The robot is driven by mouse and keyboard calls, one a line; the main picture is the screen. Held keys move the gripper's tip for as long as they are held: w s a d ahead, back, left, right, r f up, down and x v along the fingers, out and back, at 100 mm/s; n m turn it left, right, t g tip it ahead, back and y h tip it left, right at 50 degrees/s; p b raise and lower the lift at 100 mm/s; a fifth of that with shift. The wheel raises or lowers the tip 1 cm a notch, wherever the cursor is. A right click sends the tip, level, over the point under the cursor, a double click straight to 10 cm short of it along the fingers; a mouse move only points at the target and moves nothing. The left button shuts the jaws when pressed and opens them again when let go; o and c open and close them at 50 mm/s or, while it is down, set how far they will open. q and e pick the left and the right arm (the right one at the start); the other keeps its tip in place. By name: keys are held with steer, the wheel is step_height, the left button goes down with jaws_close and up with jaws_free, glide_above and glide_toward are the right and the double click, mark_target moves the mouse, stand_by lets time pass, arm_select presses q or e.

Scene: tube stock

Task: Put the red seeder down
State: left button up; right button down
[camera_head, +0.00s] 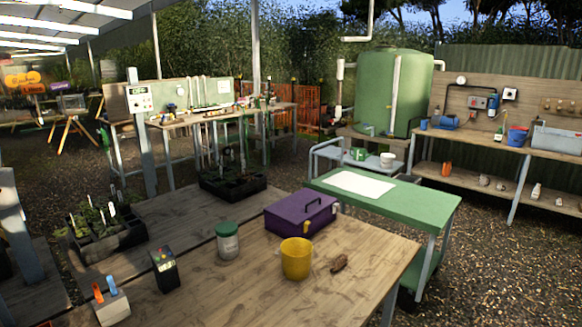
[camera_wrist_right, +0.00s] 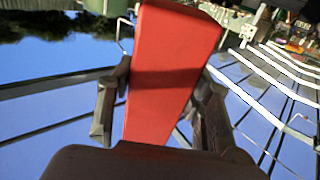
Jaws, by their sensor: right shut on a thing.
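The red seeder (camera_wrist_right: 172,65) shows in the right wrist view as a long red block, wider at its top end. My right gripper (camera_wrist_right: 160,104) is shut on it, one dark finger against each side. Its lower end is hidden behind the gripper's body. Sky and roof bars lie behind it, and no surface touches it in this view. Neither the seeder nor either gripper shows in the head view.
The wooden table (camera_head: 215,290) bears a yellow pot (camera_head: 296,260), purple box (camera_head: 301,215), green-lidded jar (camera_head: 228,243), black device (camera_head: 164,268) and brown item (camera_head: 339,263). Its front right is bare. Beyond stands a green table (camera_head: 420,205) with a white sheet (camera_head: 360,184).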

stand_by(0.6)
steer(key=w+a+r+n+g+y, duration=0.2)
steer(key=w+a+n+g+y, duration=0.2)
steer(key=a+y, duration=0.4)
steer(key=w+a+r+n+g+y, duration=0.3)
steer(key=w+a+n+g+y, duration=0.1)
steer(key=a+n+y, duration=0.4)
steer(key=shift+a+n+g, duration=0.3)
steer(key=shift+a+g, duration=0.15)
steer(key=shift+g, duration=0.45)
steer(key=shift+r+n+g, duration=0.15)
steer(key=shift+n+g, duration=0.15)
steer(key=shift+s+d+n+g+y, duration=0.15)
steer(key=shift+d+n+g+y, duration=0.35)
steer(key=shift+g, duration=0.55)
steer(key=shift+s+d+n+g+y, duration=0.2)
steer(key=shift+d+n+g, duration=0.25)
steer(key=shift+n+g, duration=0.55)
steer(key=shift+s+d+n+g+y, duration=0.15)
steer(key=shift+d+n+g+y, duration=0.25)
steer(key=shift+g, duration=0.75)
